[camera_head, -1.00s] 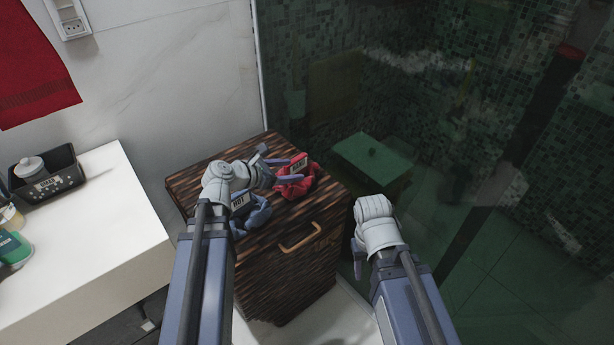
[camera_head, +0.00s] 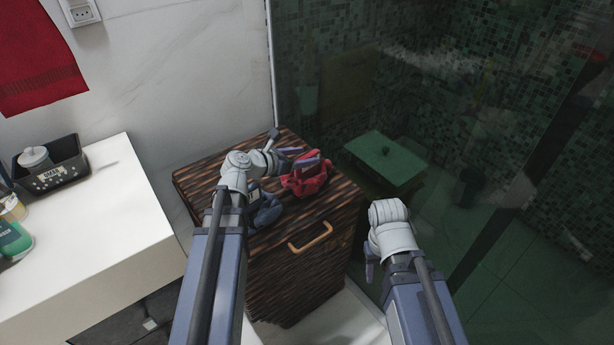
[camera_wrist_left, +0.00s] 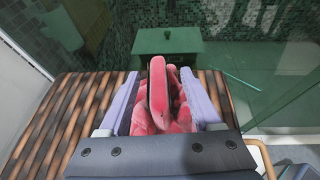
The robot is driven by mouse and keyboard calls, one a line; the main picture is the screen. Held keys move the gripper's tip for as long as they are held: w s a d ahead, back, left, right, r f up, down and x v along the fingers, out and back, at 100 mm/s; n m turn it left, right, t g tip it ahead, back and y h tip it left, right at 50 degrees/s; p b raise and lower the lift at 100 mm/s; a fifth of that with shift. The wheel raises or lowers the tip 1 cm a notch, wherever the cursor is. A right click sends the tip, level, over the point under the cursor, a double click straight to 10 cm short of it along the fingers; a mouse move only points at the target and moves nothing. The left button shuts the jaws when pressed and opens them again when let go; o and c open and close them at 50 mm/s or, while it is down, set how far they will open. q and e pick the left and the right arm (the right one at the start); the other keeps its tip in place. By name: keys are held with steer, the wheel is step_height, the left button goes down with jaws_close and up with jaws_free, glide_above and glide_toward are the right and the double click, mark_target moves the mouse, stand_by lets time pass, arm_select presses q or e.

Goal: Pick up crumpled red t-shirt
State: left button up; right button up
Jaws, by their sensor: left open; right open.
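The crumpled red t-shirt (camera_head: 306,184) lies on top of a dark striped wooden hamper, near its far right corner. It also shows in the left wrist view (camera_wrist_left: 158,95), bunched up with one fold standing high. My left gripper (camera_head: 299,161) is open, its fingers at the shirt. In the left wrist view one finger is on each side of the red cloth, and the gripper's dark body hides the near part. I cannot tell whether the fingers touch it. My right gripper (camera_head: 371,264) is off to the right of the hamper, away from the shirt, its fingers mostly hidden.
A crumpled blue cloth (camera_head: 266,210) lies on the hamper (camera_head: 205,180), partly behind my left arm. The hamper has a wooden handle (camera_head: 311,237) in front. A white counter (camera_head: 110,215) with a black caddy (camera_head: 62,165) stands left. A glass shower wall (camera_head: 440,130) rises behind.

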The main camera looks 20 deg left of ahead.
mark_target(312, 156)
arm_select(q)
steer(key=x, duration=0.1)
steer(key=b+x, duration=0.1)
steer(key=x, duration=0.2)
steer(key=shift+a+f+b, duration=0.3)
steer(key=shift+f+b, duration=0.05)
steer(key=shift+w+d, duration=0.15)
steer(key=shift+d, duration=0.05)
jaws_close()
stand_by(0.8)
